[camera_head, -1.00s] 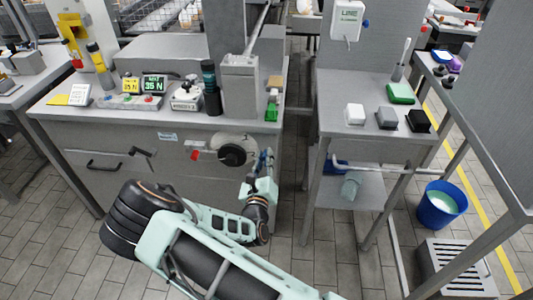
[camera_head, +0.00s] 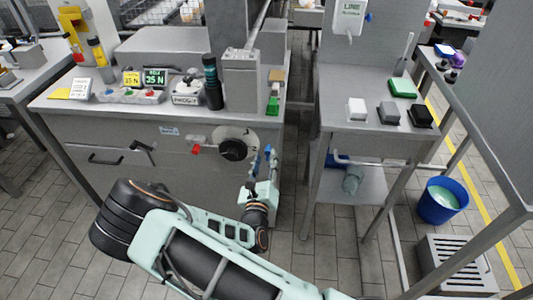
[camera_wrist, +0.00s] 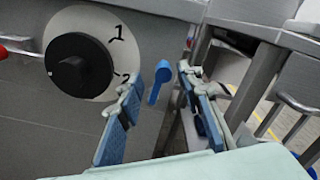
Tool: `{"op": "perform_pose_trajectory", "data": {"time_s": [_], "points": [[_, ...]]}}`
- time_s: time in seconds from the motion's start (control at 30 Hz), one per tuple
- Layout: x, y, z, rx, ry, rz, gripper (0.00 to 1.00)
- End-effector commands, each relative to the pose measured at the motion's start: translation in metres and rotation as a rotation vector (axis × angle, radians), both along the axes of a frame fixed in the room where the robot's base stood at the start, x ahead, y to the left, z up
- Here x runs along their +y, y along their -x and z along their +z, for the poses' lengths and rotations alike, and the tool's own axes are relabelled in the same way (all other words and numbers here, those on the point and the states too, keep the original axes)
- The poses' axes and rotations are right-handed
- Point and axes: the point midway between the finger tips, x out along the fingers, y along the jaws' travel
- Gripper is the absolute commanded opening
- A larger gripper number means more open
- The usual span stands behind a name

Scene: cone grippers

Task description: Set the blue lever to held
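The blue lever (camera_wrist: 160,82) is a short blue handle on the grey machine front, right of the dial, in the wrist view. It slants, upper end tipped right. My gripper (camera_wrist: 158,84) is open, with one blue-padded finger on each side of the lever in the picture. The lever shows in the gap, apparently beyond the fingertips; I see no contact. In the head view my gripper (camera_head: 262,172) is close to the machine's right front corner, and the lever there is small and hard to tell from the blue finger pads. No "held" label is readable.
A black knob (camera_wrist: 80,65) on a pale numbered dial (camera_head: 248,137) is left of the lever. A red-ended handle (camera_head: 196,149) is further left. A steel side table (camera_head: 340,85) stands to the right across a gap. A blue bucket (camera_head: 437,205) is on the floor.

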Motion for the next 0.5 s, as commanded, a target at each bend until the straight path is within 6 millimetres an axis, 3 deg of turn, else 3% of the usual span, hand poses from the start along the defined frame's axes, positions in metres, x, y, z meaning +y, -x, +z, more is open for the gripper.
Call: {"op": "perform_pose_trajectory", "data": {"time_s": [0.1,0.3,0.5], "points": [[0.001,0.028,-0.001,0.003,0.002,0.002,0.33],[0.002,0.065,0.0,0.003,0.002,0.001,0.33],[0.002,0.083,0.0,0.002,0.002,-0.001,0.33]]}}
